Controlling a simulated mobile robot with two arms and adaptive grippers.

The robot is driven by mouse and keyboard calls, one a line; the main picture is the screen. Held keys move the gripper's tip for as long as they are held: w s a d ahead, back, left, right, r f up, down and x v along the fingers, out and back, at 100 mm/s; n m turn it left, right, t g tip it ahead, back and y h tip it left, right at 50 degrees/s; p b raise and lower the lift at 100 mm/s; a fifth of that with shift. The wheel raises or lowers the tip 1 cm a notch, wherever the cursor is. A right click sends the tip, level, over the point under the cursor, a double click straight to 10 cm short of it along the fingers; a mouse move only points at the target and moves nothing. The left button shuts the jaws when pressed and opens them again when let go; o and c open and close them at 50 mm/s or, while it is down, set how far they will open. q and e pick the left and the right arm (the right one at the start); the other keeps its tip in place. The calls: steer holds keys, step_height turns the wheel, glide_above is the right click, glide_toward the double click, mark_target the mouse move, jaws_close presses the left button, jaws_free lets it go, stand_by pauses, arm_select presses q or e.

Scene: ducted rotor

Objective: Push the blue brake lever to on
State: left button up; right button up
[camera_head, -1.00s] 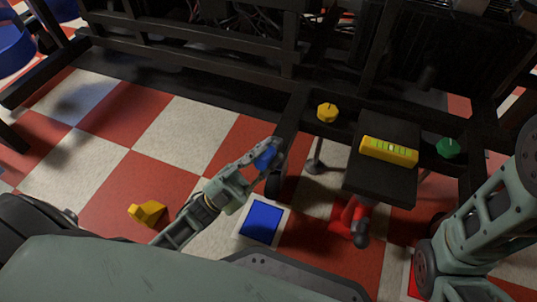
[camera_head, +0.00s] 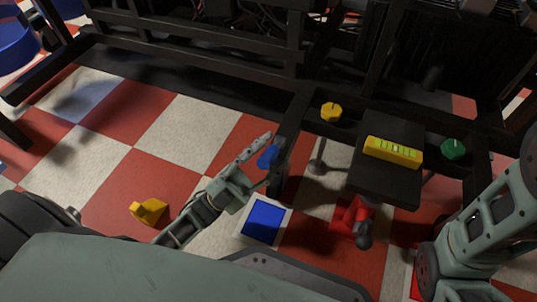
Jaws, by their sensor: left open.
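The blue brake lever (camera_head: 268,156) shows as a blue knob beside the dark wheel at the left corner of the black frame. My left gripper (camera_head: 258,164) is open at the lever. Its upper finger lies on the left of and above the blue knob, and the other finger is below it. I cannot tell whether a finger touches the knob. The lower part of the lever and any on/off marking are hidden or too small to read. My right arm is at the right edge; its gripper is out of view.
A black cart frame carries a yellow knob (camera_head: 331,112), a yellow spirit level (camera_head: 393,152) and a green knob (camera_head: 453,149). A blue square pad (camera_head: 264,221) and a yellow wedge (camera_head: 148,211) lie on the checkered floor.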

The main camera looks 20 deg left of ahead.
arm_select(q)
steer(key=v, duration=1.2)
